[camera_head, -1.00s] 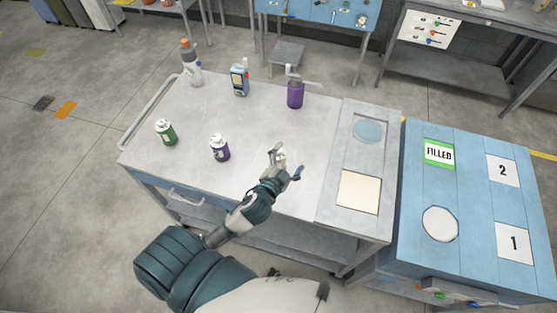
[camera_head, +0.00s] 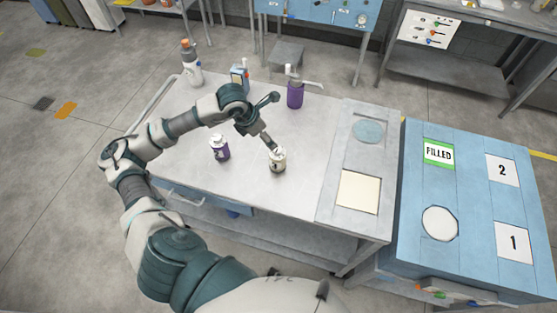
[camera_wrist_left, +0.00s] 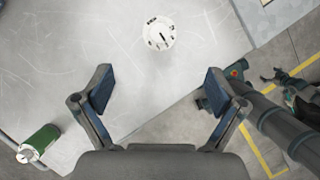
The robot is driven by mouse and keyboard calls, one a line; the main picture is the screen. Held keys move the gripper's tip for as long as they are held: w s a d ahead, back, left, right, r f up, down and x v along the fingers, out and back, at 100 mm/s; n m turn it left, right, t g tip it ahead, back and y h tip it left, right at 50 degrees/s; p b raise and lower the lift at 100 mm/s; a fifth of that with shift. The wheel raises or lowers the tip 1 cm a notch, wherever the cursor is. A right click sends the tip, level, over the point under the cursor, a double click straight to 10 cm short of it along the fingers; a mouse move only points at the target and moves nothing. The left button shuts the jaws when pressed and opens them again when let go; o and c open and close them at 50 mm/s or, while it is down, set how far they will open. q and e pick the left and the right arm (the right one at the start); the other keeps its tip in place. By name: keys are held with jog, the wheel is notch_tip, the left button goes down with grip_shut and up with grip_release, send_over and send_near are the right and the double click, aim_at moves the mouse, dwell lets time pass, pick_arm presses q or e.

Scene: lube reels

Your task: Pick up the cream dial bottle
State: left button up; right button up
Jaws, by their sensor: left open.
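The cream dial bottle (camera_head: 277,161) stands upright near the cart's front edge in the head view. In the left wrist view its round pale top with dark marks (camera_wrist_left: 158,33) lies beyond the fingertips, roughly centred between them. My left gripper (camera_head: 272,122) is open and empty, just behind and above the bottle in the head view. The wrist view shows its two fingers spread wide (camera_wrist_left: 160,82), with nothing between them. What seems to be my right gripper (camera_wrist_left: 273,76) shows small at the right of the wrist view, away from the bottle; its opening is unclear.
A purple-labelled bottle (camera_head: 219,148) stands left of the cream one. A purple pump container (camera_head: 295,95), a blue item (camera_head: 239,77) and an orange-capped bottle (camera_head: 190,64) stand behind. A green bottle (camera_wrist_left: 38,143) shows in the wrist view. A blue table (camera_head: 470,210) stands at right.

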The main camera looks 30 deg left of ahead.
aim_at(280, 153)
pick_arm(q)
jog(key=x, duration=0.3)
jog(key=p+x, duration=0.1)
jog(key=x, duration=0.3)
jog(key=a+p+x, duration=0.1)
jog(key=x, duration=0.3)
jog(key=shift+f, duration=0.25)
jog(key=f, duration=0.1)
jog(key=w+d+f+p, duration=0.1)
jog(key=f, duration=0.1)
jog(key=d+f, duration=0.1)
jog(key=shift+w+d+f+p, duration=0.15)
jog(key=shift+w+f+p, duration=0.2)
jog(key=shift+w, duration=0.05)
pick_arm(e)
jog(key=r, duration=0.4)
jog(key=shift+w+a, duration=0.1)
jog(key=shift+a, duration=0.1)
pick_arm(q)
jog(key=shift+a, duration=0.45)
jog(key=c, duration=1.2)
jog(key=shift+c, duration=1.4)
jog(key=shift+d, duration=0.2)
pick_arm(e)
jog(key=shift+a, duration=0.1)
pick_arm(q)
jog(key=shift+d, duration=0.1)
